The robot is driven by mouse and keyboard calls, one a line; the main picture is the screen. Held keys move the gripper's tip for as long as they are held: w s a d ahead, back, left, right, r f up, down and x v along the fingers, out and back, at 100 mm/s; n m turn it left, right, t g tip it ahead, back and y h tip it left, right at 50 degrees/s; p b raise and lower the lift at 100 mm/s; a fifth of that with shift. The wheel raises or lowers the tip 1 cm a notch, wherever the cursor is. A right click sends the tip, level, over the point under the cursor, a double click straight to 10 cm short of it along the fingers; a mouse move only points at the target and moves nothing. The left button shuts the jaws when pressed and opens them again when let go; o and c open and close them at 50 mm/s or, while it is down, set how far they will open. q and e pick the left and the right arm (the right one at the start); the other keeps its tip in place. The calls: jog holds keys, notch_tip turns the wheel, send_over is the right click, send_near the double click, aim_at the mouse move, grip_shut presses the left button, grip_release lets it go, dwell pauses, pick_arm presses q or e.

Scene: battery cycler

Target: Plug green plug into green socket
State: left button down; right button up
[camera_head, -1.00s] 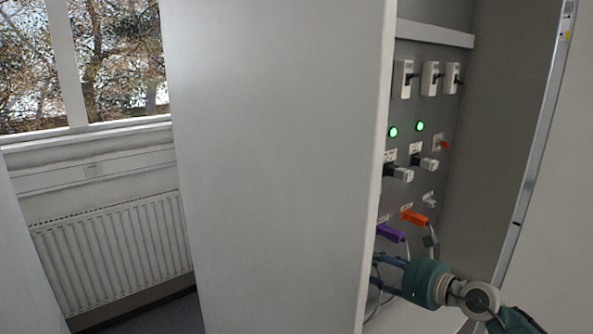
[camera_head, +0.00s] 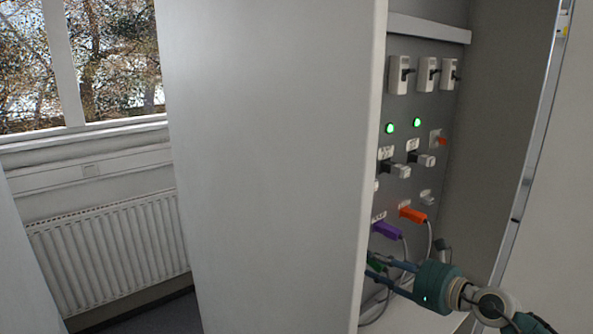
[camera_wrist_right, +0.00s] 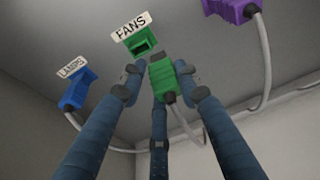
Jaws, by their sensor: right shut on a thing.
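The green plug (camera_wrist_right: 162,82) is held between the fingers of my right gripper (camera_wrist_right: 158,72) in the right wrist view, with its cable trailing down behind it. The green socket (camera_wrist_right: 143,45) is on the panel just ahead, under the label FANS. It is empty, and the plug is apart from it, slightly right of and below its opening in that view. In the head view my right gripper (camera_head: 371,267) is low at the panel, partly behind the cabinet door's edge. A bit of green (camera_head: 376,262) shows between its fingers. My left gripper is out of view.
A blue plug (camera_wrist_right: 77,90) sits by the LAMPS label, left of the green socket. Purple (camera_head: 387,231) and orange (camera_head: 413,215) plugs with hanging cables are above my gripper. The cabinet door (camera_head: 280,170) hides the panel's left part.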

aim_at(380, 272)
jog(key=shift+s+d+f, duration=0.1)
jog(key=shift+f, duration=0.1)
jog(key=shift+s+b, duration=0.3)
jog(key=shift+s, duration=0.4)
jog(key=shift+s+d+f+b, duration=0.25)
jog(key=shift+s+d+b, duration=0.05)
jog(key=shift+d+b, duration=0.15)
jog(key=shift+s, duration=0.25)
